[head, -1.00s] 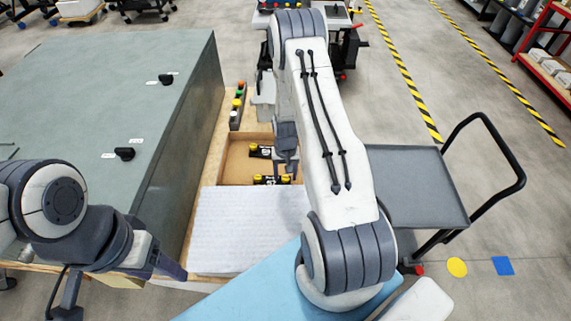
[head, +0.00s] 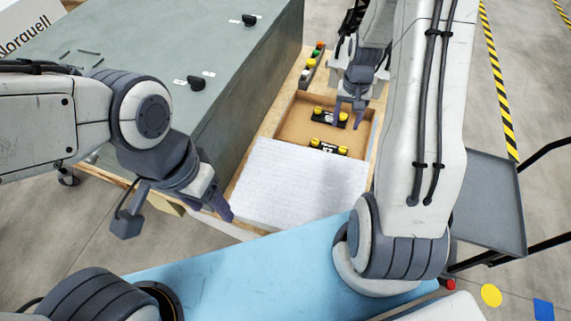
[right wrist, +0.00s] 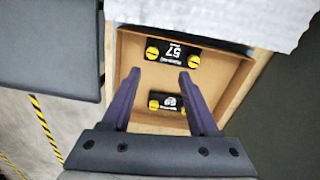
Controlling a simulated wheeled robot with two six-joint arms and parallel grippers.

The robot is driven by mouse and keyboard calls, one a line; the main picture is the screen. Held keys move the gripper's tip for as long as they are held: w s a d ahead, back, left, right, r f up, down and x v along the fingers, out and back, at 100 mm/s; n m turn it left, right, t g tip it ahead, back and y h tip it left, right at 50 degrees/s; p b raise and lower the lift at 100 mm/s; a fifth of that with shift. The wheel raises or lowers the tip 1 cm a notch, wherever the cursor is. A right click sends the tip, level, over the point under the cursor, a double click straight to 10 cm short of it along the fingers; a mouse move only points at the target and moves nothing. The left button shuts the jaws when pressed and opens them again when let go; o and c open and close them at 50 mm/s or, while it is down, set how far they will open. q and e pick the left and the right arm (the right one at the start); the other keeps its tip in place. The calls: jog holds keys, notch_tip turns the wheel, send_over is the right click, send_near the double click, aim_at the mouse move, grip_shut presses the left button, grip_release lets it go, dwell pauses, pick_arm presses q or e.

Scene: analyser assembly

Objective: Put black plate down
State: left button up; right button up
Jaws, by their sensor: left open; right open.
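Two black plates with yellow round ends lie in the shallow cardboard-brown box (head: 289,131). The far plate (head: 330,118) and the near plate (head: 327,147) are apart. In the right wrist view, the plate marked 57 (right wrist: 174,54) shows near the box's upper wall, and the other plate (right wrist: 168,103) lies between my fingers in the picture, partly hidden. My right gripper (head: 350,112) is open and empty above the box; its spread fingers also show in the right wrist view (right wrist: 160,75). My left gripper (head: 224,207) is open, left of the white sheet, holding nothing visible.
A white foam-like sheet (head: 300,184) lies in front of the box. A large grey-green cabinet (head: 215,50) with black knobs stands to the left. Coloured buttons (head: 312,59) sit behind the box. A grey cart (head: 488,200) stands at right.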

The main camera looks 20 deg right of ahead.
jog(key=s+a+r+n, duration=0.25)
jog(key=a+r, duration=0.25)
jog(key=a, duration=0.4)
jog(key=s+a+r+n, duration=0.1)
jog(key=a+r+n, duration=0.2)
jog(key=a+r, duration=0.35)
jog(key=s+a+r+n, duration=0.2)
jog(key=s+a+n, duration=0.2)
jog(key=s, duration=0.5)
jog(key=s+a+r+n+y, duration=0.1)
jog(key=s+a+n, duration=0.3)
jog(key=s+a, duration=0.4)
jog(key=shift+s+a+r, duration=0.3)
jog(key=shift+s+r, duration=0.4)
jog(key=shift+s, duration=0.3)
